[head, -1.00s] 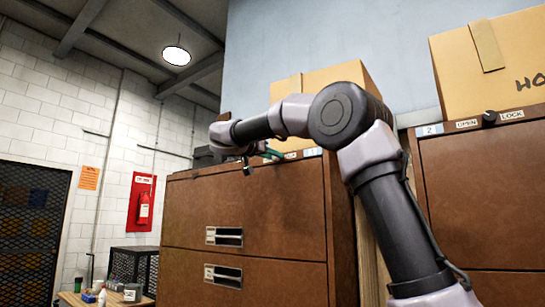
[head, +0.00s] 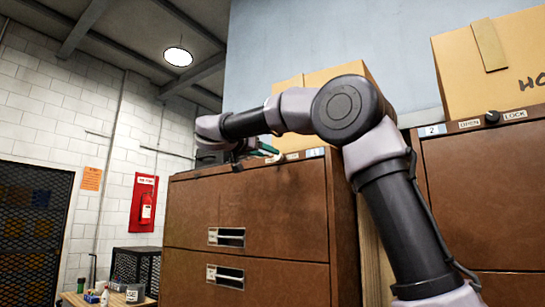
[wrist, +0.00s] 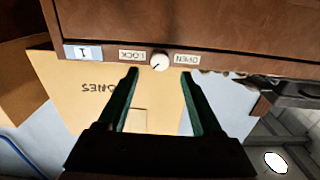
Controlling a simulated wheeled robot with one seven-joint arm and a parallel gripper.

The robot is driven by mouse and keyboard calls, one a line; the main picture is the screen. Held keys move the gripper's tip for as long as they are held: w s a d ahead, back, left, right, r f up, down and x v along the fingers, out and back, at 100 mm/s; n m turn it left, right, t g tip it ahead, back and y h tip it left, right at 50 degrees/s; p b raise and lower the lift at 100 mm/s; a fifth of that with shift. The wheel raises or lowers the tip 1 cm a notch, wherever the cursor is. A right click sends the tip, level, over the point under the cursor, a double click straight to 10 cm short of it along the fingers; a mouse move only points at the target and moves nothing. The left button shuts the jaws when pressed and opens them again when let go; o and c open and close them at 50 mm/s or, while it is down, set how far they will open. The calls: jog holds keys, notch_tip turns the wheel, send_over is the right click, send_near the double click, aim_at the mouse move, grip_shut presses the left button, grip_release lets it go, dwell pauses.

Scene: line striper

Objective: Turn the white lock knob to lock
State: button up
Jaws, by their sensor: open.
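The white lock knob (wrist: 160,62) is on the top rail of the brown cabinet marked 1. The wrist view shows it upside down, between the LOCK label (wrist: 132,55) and the OPEN label (wrist: 186,59). A small dark mark shows on its face. My gripper (wrist: 160,72) is open, with its green fingers either side of the knob's line and the knob centred just past the fingertips. No contact with the knob shows.
A second brown cabinet (head: 485,190), marked 2, stands at right with a black knob (head: 492,118) between its OPEN and LOCK labels. Cardboard boxes (head: 500,70) sit on top of the cabinets. A dark object (wrist: 285,90) lies near the cabinet top at the right of the wrist view.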

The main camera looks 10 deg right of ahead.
jog(key=v, duration=0.5)
jog(key=shift+s+a, duration=0.1)
jog(key=shift+s, duration=0.05)
jog(key=s+d+f+n+g+y, duration=0.2)
jog(key=s+d+f+n+y, duration=0.1)
jog(key=d+f, duration=0.5)
jog(key=s+d+f+n+g+y, duration=0.2)
jog(key=s+d+f+g+y, duration=0.15)
jog(key=d+f, duration=0.45)
jog(key=s+a+f+y, duration=0.1)
jog(key=s+f+y, duration=0.7)
jog(key=s+f, duration=1.1)
jog(key=shift+a+f+y, duration=0.2)
jog(key=shift+f+y, duration=0.1)
jog(key=shift+y, duration=0.05)
jog(key=shift+t, duration=0.25)
